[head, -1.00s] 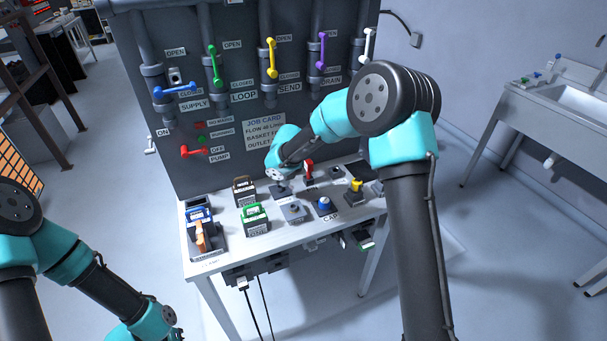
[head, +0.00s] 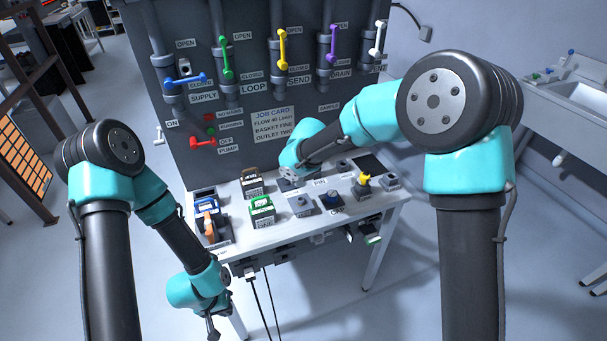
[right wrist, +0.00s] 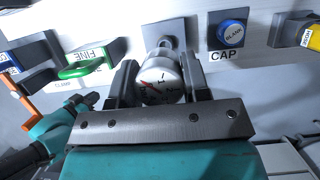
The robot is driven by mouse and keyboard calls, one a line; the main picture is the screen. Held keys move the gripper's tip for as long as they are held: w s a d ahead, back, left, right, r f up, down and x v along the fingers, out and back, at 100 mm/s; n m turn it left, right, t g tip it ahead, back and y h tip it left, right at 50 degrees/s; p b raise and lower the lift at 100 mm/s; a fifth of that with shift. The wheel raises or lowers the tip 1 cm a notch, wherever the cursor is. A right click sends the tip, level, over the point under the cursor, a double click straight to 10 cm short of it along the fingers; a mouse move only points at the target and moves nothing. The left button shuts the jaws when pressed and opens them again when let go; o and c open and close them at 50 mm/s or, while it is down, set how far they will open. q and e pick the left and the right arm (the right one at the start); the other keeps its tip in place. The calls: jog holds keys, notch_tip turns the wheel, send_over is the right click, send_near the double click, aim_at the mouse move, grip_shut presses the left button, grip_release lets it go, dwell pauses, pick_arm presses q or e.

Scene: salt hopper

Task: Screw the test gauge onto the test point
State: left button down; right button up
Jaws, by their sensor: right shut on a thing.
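In the right wrist view the test gauge (right wrist: 160,80), a round white dial with a red needle, sits between the two dark fingers of my right gripper (right wrist: 158,88). My right gripper is shut on it. A grey block (right wrist: 181,38) stands just behind the gauge; I cannot tell whether it is the test point or whether they touch. In the head view my right wrist hides the gauge and fingers over the table. My left gripper (head: 212,326) hangs in front of the table's left end, clear of the objects; its finger gap is unclear.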

jog(key=shift+f, duration=0.15)
send_over(301, 198)
jog(key=shift+s+f, duration=0.15)
jog(key=shift+f, duration=1.25)
jog(key=shift+s+f, duration=0.1)
jog(key=shift+f, duration=1.25)
jog(key=shift+f, duration=1.45)
jog(key=shift+m+h, duration=0.7)
jog(key=shift+m, duration=1.3)
jog(key=shift+m, duration=0.6)
jog(key=m+h, duration=0.1)
jog(key=m, duration=0.1)
jog(key=shift+m, duration=0.4)
